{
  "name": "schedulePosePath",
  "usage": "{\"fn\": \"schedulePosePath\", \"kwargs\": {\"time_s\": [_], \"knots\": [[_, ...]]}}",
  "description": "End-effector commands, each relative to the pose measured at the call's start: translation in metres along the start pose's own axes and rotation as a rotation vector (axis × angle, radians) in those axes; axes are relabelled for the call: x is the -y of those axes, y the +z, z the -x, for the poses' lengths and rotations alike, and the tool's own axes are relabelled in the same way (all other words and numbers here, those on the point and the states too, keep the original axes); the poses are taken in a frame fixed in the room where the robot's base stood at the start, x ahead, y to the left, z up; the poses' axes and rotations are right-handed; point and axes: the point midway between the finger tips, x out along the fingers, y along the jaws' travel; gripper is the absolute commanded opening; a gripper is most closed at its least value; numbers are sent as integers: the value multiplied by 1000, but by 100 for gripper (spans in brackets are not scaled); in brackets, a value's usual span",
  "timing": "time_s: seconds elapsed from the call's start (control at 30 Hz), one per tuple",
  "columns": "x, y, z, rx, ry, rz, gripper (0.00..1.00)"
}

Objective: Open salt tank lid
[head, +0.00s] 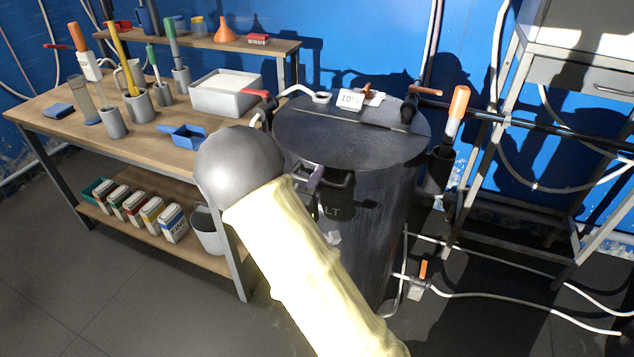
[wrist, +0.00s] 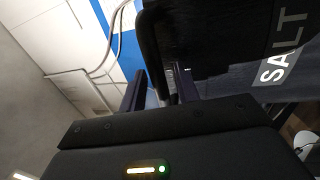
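The dark salt tank (head: 375,235) stands at the centre of the head view, with white lettering partly hidden on its front. Its round dark lid (head: 310,125) lies flat on top and looks closed. A black handle (head: 335,182) juts from the front below the rim. My gripper (head: 308,180) is at the tank's front beside this handle, partly hidden by my arm. In the wrist view my gripper (wrist: 161,74) has its two fingers apart, with the curved black handle bar (wrist: 150,48) reaching between them. A gap shows beside the bar; contact is unclear. The tank's "SALT" lettering (wrist: 284,45) shows at right.
A wooden workbench (head: 60,115) with tools, pots, a white tray (head: 225,92) and boxes stands at left. A metal rack (head: 560,65) and hoses are at right. A valve (head: 422,272) and pipe lie low beside the tank. Orange-handled tools (head: 457,105) stand at its right.

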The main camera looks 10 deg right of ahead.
Motion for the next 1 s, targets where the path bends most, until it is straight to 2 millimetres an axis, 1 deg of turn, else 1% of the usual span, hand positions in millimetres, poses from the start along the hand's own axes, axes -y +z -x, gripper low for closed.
{"fn": "schedulePosePath", "kwargs": {"time_s": [0.2,0.23,0.3,0.37,0.4,0.77,1.0], "knots": [[0,-1,0,-2,0,0,32],[0,-1,0,-2,0,0,28],[0,-1,1,-2,0,0,14],[0,-1,1,-2,0,0,2],[0,-1,1,-2,0,0,0],[-3,-2,1,-4,-6,-1,0],[-16,-7,2,-16,-35,-4,0]]}}
